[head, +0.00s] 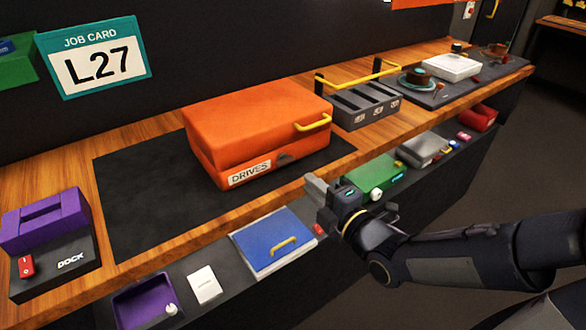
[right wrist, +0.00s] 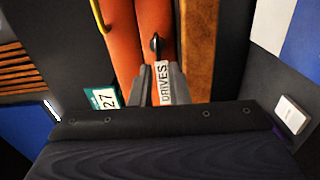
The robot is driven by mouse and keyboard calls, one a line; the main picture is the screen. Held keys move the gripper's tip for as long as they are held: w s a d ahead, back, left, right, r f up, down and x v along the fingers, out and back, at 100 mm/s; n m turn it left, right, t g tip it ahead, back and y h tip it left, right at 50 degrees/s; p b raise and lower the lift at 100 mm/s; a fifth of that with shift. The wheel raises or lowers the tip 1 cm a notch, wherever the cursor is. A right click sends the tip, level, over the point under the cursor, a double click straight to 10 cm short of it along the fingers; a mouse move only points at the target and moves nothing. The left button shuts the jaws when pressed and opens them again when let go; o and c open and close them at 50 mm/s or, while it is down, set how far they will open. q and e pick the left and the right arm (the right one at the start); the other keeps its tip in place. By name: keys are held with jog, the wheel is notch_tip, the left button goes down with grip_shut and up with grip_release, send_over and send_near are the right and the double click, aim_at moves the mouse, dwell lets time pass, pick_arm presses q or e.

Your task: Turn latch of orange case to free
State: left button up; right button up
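The closed orange case (head: 250,125) lies on a dark mat, with a yellow handle (head: 313,123) and a white DRIVES label on its front. Its small dark latch (head: 284,157) is on the front side, right of the label. In the right wrist view the latch (right wrist: 155,44) stands out from the orange case (right wrist: 125,45), just beyond the fingertips. My right gripper (head: 316,190) is in front of the case's right front corner, apart from it. In the wrist view the gripper (right wrist: 161,72) is open and empty, the label showing between its fingers. My left gripper is out of view.
A grey slotted rack (head: 365,108) with a yellow bar stands right of the case. A purple dock (head: 50,245) is at the left. A lower shelf holds a blue box (head: 272,242), a green box (head: 372,176) and a purple tray (head: 145,300). The mat (head: 140,205) left of the case is clear.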

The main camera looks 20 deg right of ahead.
aim_at(288, 163)
jog(key=x, duration=0.7)
jog(key=shift+w+a+r, duration=0.15)
jog(key=shift+w+a, duration=0.05)
jog(key=shift+w, duration=0.15)
grip_shut()
